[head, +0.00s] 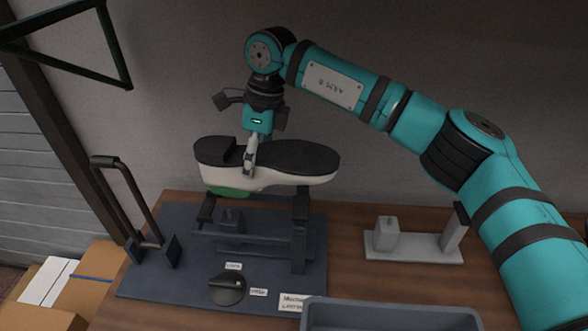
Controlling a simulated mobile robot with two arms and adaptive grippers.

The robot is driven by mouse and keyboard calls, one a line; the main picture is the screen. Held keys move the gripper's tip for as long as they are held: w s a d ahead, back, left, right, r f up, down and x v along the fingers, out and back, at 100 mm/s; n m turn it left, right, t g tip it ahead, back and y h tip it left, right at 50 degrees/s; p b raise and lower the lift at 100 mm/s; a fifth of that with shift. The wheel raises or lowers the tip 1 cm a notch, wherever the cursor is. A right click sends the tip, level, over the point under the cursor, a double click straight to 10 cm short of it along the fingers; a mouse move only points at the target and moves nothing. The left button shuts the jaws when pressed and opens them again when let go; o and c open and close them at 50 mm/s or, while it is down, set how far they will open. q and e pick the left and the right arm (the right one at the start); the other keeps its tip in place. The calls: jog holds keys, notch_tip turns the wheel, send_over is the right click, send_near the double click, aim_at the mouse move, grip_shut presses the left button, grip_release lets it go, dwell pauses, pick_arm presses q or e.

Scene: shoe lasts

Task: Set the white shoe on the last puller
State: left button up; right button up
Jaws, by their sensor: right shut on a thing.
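The white shoe (284,178) is upside down, its black sole facing up, at the middle of the head view. A green part (228,192) shows under its left end. My right gripper (251,158) reaches down from above and is shut on the shoe near its left half. The last puller (160,284) stands on the table, with a dark base plate, a frame and a tall lever at its left. The shoe is over the puller's frame, roughly level. I cannot tell whether it touches the supports. My left gripper is not in view.
A light grey stand (428,247) with a block and an upright is right of the puller. A grey bin (390,316) is at the front edge. A dark knob (227,289) and small labels are on the puller's base. Cardboard boxes (90,285) are at the lower left.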

aim_at(228, 142)
jog(key=shift+w+a+r+p, duration=0.1)
jog(key=shift+w+a+p, duration=0.3)
jog(key=shift+a, duration=0.55)
jog(key=shift+w+a+f+p, duration=0.1)
jog(key=shift+w+a+p, duration=0.3)
jog(key=shift+a, duration=0.5)
jog(key=shift+w+a+r+p, duration=0.1)
jog(key=shift+w+a+p, duration=0.3)
jog(key=shift+a, duration=0.55)
jog(key=shift+s+d+f+b, duration=0.25)
jog(key=shift+d+f+b, duration=0.5)
jog(key=shift+f+b, duration=0.2)
jog(key=shift+s+d+f+b, duration=0.25)
jog(key=shift+d+f+b, duration=0.5)
jog(key=shift+f+b, duration=0.2)
jog(key=shift+s+d+f+b, duration=0.25)
jog(key=shift+d+f+b, duration=0.5)
jog(key=shift+f+b, duration=0.15)
jog(key=shift+t+b, duration=0.4)
jog(key=shift+b, duration=0.35)
jog(key=shift+r, duration=0.1)
jog(key=shift+a, duration=0.1)
